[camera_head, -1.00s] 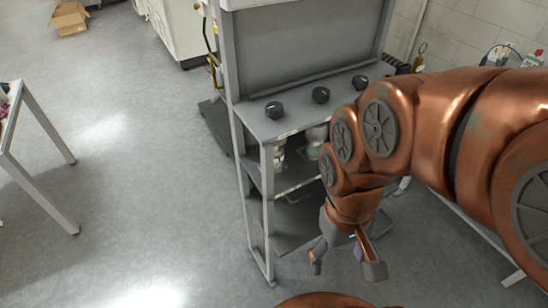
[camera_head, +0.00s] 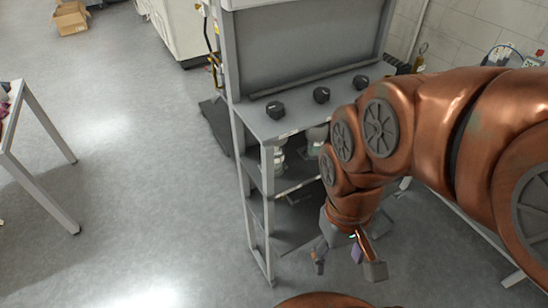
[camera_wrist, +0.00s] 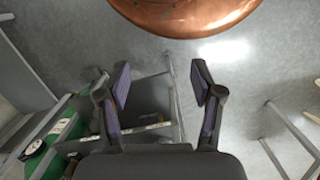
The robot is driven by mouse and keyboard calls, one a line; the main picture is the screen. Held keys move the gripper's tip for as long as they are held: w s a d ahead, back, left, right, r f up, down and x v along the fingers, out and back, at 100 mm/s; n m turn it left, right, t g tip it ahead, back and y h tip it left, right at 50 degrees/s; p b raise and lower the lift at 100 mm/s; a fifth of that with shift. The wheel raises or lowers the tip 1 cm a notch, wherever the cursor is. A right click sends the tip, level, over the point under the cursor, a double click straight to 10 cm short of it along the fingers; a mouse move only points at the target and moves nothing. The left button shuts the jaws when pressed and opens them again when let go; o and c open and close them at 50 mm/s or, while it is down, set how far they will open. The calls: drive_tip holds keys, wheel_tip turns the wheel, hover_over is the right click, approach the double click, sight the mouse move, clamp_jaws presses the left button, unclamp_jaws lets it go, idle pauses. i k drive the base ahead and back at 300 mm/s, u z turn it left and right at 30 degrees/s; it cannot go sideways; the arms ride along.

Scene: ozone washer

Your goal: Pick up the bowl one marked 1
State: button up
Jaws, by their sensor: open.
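Three small dark round objects stand in a row on the top of the grey rack (camera_head: 300,118): a left one (camera_head: 276,110), a middle one (camera_head: 321,95) and a right one (camera_head: 360,82). They may be the bowls, but I cannot read a 1 on any of them. My gripper (camera_head: 346,264) is open and empty, pointing down in front of the rack, well below its top. In the wrist view my gripper (camera_wrist: 160,76) has its two purple-padded fingers spread wide, with only floor and frame bars beyond.
Pale containers (camera_head: 279,157) stand on the rack's shelf under the top, partly hidden by my arm. A green cylinder (camera_wrist: 45,143) shows at lower left in the wrist view. A table (camera_head: 45,155) stands at far left, with clear floor (camera_head: 140,190) between.

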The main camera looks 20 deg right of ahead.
sight(279, 159)
drive_tip(key=u, duration=1.95)
drive_tip(key=k, duration=0.8)
drive_tip(key=z, duration=1.4)
drive_tip(key=i, duration=0.5)
drive_tip(key=u, duration=1.7)
drive_tip(key=k, duration=1.1)
drive_tip(key=u, duration=0.1)
